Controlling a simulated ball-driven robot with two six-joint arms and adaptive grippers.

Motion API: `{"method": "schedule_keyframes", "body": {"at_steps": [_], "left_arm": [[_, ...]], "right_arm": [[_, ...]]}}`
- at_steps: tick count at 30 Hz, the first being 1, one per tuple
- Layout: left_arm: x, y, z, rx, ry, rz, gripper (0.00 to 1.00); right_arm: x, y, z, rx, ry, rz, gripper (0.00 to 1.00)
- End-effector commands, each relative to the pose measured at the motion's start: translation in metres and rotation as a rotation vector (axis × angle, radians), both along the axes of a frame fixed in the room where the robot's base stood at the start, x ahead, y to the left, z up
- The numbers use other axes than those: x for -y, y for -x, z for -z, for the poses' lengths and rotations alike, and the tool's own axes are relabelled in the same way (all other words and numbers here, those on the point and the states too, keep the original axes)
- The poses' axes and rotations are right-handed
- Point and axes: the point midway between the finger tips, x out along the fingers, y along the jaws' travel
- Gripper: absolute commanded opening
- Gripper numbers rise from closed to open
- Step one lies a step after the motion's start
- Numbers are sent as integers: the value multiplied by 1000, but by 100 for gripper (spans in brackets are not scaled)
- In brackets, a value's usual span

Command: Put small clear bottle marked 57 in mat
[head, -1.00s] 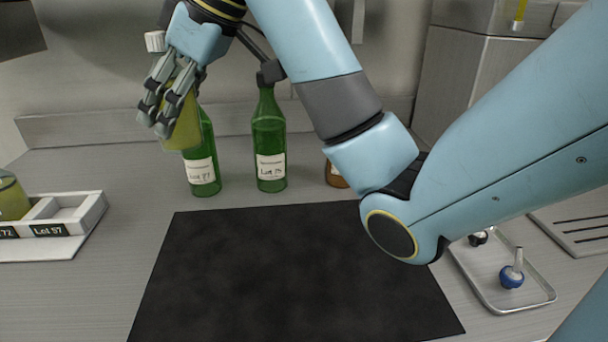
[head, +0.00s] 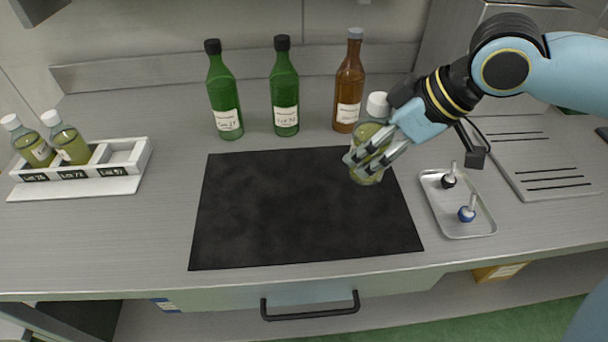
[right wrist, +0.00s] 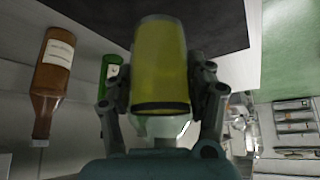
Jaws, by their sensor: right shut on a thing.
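A small clear bottle (head: 368,150) with yellow-green liquid and a white cap is held in my right gripper (head: 372,158). The bottle is near upright over the right part of the black mat (head: 290,215); I cannot tell whether it touches the mat. In the right wrist view the same bottle (right wrist: 160,65) sits between the fingers (right wrist: 160,95). Its number does not show. The mat is otherwise bare. My left gripper is not in view.
Two green bottles (head: 224,95) (head: 284,90) and a brown bottle (head: 348,85) stand behind the mat. A white rack (head: 125,165) at left holds two small bottles (head: 68,140) (head: 30,142). A metal tray (head: 465,228) with two stoppers lies right of the mat.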

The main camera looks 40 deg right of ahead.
Motion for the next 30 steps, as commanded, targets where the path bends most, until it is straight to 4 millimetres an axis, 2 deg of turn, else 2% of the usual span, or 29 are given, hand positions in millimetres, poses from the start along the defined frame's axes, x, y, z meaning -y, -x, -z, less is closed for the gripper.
{"method": "schedule_keyframes", "body": {"at_steps": [5, 18, 23, 30], "left_arm": [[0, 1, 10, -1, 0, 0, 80], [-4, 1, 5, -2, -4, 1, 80], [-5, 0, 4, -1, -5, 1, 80], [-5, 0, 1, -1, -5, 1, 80]], "right_arm": [[-16, -21, 15, 8, -14, 6, 6], [-59, -89, 62, 3, -6, 3, 6], [-63, -95, 71, -1, -4, 0, 6], [-63, -95, 104, -1, -3, 1, 6]]}}
